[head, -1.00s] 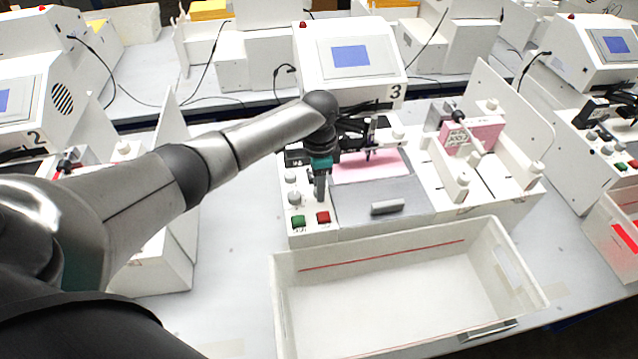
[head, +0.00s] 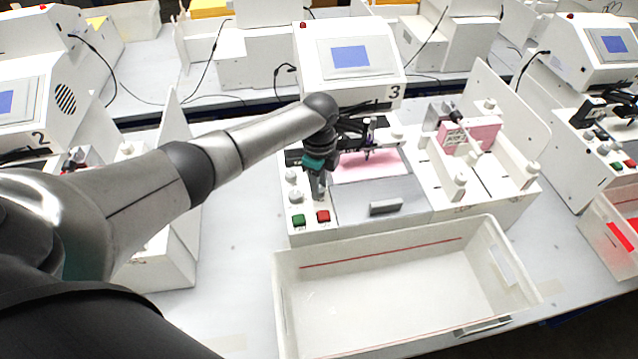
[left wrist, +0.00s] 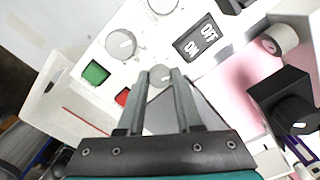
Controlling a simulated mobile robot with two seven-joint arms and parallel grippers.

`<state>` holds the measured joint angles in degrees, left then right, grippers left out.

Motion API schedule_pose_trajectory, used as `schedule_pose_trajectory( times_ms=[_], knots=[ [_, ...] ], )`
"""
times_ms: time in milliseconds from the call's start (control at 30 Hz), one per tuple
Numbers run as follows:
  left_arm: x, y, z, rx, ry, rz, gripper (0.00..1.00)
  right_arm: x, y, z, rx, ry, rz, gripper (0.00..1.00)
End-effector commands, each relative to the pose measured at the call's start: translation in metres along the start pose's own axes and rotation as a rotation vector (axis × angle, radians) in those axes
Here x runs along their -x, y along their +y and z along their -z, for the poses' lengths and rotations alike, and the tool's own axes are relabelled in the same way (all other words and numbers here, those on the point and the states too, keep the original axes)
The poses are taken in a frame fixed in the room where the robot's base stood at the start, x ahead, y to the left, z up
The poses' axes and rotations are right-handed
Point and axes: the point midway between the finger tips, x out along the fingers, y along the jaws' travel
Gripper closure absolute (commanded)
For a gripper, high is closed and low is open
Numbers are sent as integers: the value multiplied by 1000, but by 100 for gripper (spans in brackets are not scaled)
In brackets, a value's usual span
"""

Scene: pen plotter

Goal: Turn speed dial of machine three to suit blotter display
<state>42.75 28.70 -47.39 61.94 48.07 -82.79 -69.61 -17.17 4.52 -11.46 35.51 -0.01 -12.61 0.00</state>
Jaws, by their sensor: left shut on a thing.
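Machine three (head: 352,75) stands in the middle with a "3" on its front and a blue screen. Its panel carries several white dials, a green button (head: 298,220) and a red button (head: 323,216). My left gripper (head: 318,193) points down at this panel. In the left wrist view its fingers (left wrist: 160,80) are shut on a small pale dial (left wrist: 160,73), whose top shows between the tips. Dial labels are too small to read. A pink blotter block (head: 484,135) with a small lettered card (head: 453,138) stands at the right; I cannot read the card. My right gripper is out of view.
Other white dials (head: 292,176) sit beside the gripper; one shows at upper left in the left wrist view (left wrist: 121,44), near an ON/OFF switch (left wrist: 198,42). A pen carriage (head: 368,140) is over the pink sheet (head: 360,168). An empty white bin (head: 284,300) stands in front.

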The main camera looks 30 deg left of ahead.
Motion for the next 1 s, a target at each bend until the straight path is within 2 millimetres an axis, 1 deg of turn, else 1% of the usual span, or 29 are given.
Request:
schedule_pose_trajectory(
  times_ms=[533, 567, 633, 667, 900, 1000],
  knots=[
    [1, -1, 2, -29, 5, 3, 100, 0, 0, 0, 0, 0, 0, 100],
    [1, -1, 2, -29, 5, 3, 64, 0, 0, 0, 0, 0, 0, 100],
    [1, -1, 2, -28, 4, 3, 56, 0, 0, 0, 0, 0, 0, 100],
    [1, -1, 2, -28, 4, 3, 53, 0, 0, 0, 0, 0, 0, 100],
    [1, 0, 1, -28, 2, 1, 53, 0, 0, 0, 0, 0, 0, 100],
    [5, -1, 0, -28, 2, 3, 53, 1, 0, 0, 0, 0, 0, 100]
  ],
)
